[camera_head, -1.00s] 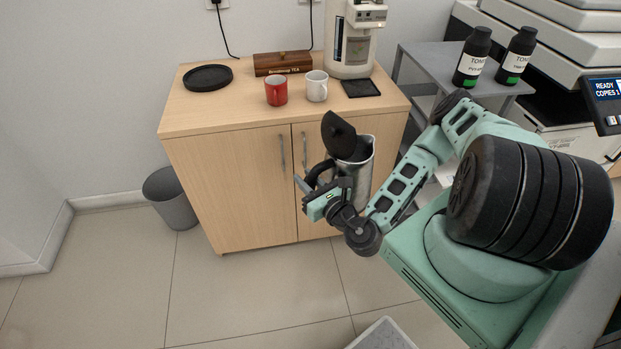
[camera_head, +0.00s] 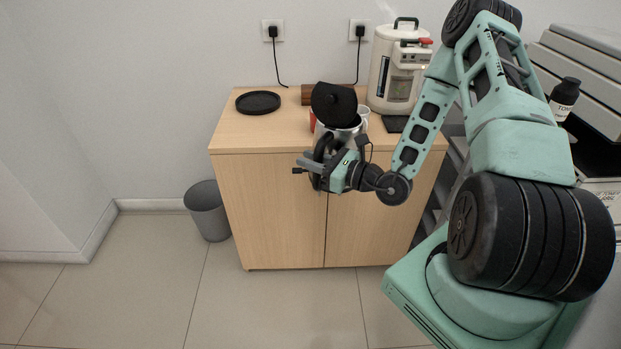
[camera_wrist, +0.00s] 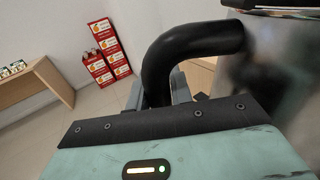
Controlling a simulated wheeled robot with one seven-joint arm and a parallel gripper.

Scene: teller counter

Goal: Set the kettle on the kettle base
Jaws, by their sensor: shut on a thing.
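The kettle (camera_head: 351,131) is a steel jug with a black handle and a raised black lid. My gripper (camera_head: 322,164) is shut on its handle and holds it up in front of the wooden cabinet, near the counter's front edge. In the wrist view the black handle (camera_wrist: 188,48) passes between the jaws, with the blurred steel body at the right. The kettle base (camera_head: 258,102) appears to be the round black disc at the left of the counter top. It is empty, to the left of and behind the kettle.
A wooden tea box (camera_head: 307,94), a red mug (camera_head: 313,118) and a white mug (camera_head: 364,114) are partly hidden behind the kettle. A grey bin (camera_head: 207,211) stands left of the cabinet.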

